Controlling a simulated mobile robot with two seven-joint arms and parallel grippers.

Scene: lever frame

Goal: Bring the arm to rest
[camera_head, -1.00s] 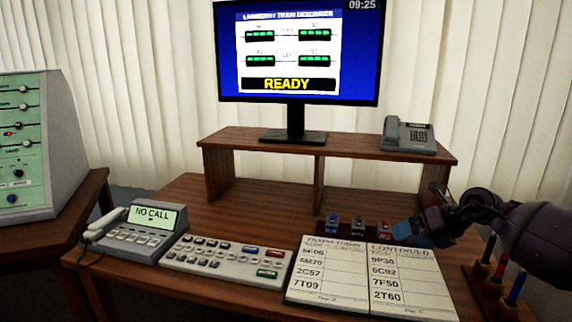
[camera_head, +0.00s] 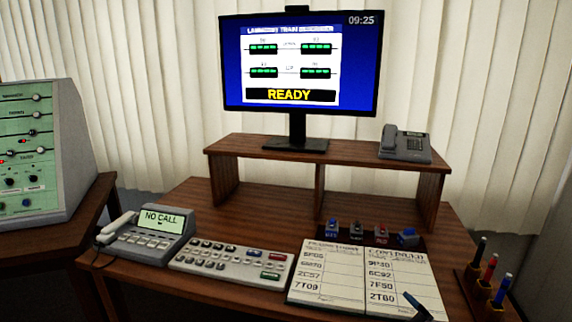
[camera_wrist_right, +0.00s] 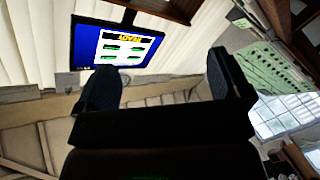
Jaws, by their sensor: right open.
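My right gripper (camera_wrist_right: 165,85) shows in the right wrist view with its two dark fingers wide apart and nothing between them. Beyond the fingers are the monitor, the pale blinds and the room, all seen tilted. In the head view the right arm no longer crosses the desk. A thin dark object with a teal tip shows over the lower right corner of the open book (camera_head: 327,290); I cannot tell whether it is a pen or part of my gripper. My left gripper is in neither view.
The desk holds a phone console (camera_head: 150,235), a keypad (camera_head: 228,265), a row of small stamps (camera_head: 356,231) and a pen holder (camera_head: 480,290). A wooden shelf (camera_head: 320,148) carries the monitor (camera_head: 300,110) and a grey telephone (camera_head: 405,145). A lever panel (camera_head: 35,150) stands left.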

